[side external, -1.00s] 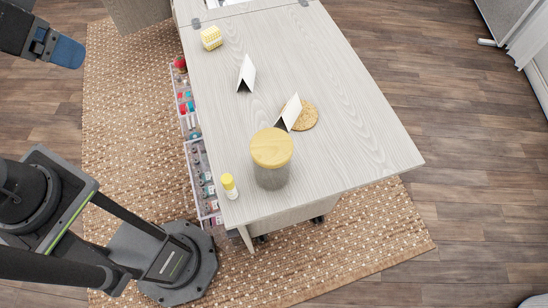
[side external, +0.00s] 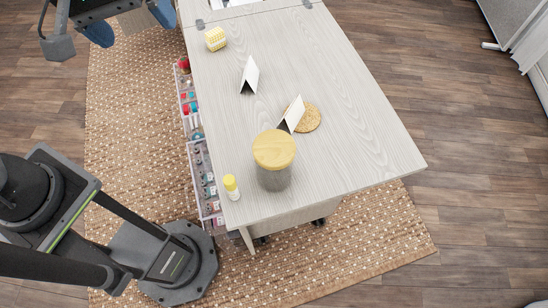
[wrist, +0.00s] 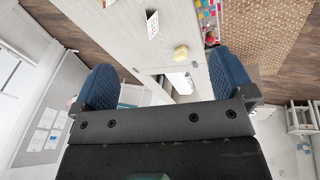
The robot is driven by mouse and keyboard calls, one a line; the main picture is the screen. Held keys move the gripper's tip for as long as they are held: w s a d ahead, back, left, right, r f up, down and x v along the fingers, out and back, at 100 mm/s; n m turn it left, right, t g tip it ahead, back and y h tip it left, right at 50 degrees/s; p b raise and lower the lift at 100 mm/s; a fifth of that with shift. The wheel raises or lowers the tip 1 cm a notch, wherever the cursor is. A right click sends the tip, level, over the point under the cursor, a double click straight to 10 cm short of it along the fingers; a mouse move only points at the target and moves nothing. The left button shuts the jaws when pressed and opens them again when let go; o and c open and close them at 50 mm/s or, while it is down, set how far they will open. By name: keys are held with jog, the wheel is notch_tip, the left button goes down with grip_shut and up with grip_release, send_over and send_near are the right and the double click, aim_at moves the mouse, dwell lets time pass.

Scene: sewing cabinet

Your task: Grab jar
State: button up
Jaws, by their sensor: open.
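The jar (side external: 274,172) is a clear grey container with a yellow wooden lid. It stands upright near the front end of the pale table (side external: 340,150). My gripper (side external: 128,28) is at the top left of the side view, partly cut off by the frame edge. It is far from the jar, out beyond the table's left edge. In the wrist view my gripper (wrist: 163,85) shows two blue ridged fingers spread wide with nothing between them. The jar does not show in the wrist view.
A small yellow-capped bottle (side external: 231,187) stands left of the jar. Behind it are a round cork coaster (side external: 309,118), two folded white cards (side external: 292,113) (side external: 250,75) and a yellow patterned block (side external: 215,39). Open drawers (side external: 203,180) of supplies line the left edge. The table's right half is clear.

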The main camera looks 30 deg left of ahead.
jog(key=w+d+f+n+g, duration=0.1)
jog(key=w+d+f+n, duration=0.15)
jog(key=d, duration=0.35)
jog(key=w+d+f+n+g, duration=0.1)
jog(key=d+f+n, duration=0.15)
jog(key=d, duration=0.35)
jog(key=n+g+y, duration=0.1)
jog(key=n, duration=0.3)
send_near(274, 147)
notch_tip(274, 147, down, 7)
jog(key=shift+r, duration=0.15)
jog(key=shift+w+f, duration=0.1)
jog(key=shift+f, duration=2.75)
jog(key=shift+c, duration=0.4)
jog(key=shift+r, duration=0.1)
jog(key=c, duration=1.1)
